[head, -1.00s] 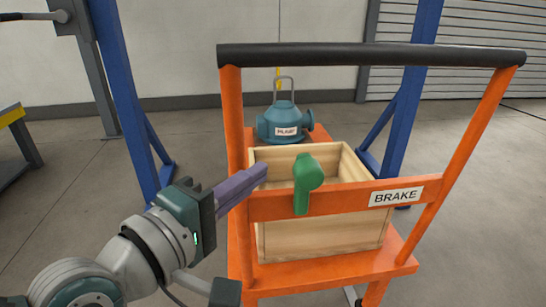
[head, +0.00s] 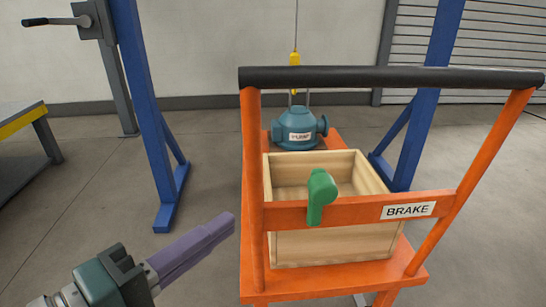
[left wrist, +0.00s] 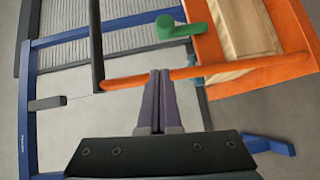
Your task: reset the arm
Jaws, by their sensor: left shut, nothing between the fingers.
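My left gripper (head: 232,222) is at the lower left of the head view, its purple fingers shut together and empty. It is to the left of the orange cart (head: 252,190) and apart from it. The green brake lever (head: 321,197) sits on the cart's cross rail beside the BRAKE label (head: 408,210). My right gripper is in neither view.
A wooden crate (head: 395,236) stands on the cart, with the blue pump (head: 297,125) behind it. A yellow hook (head: 294,58) hangs above the pump. Blue posts (head: 145,105) stand at the left and right.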

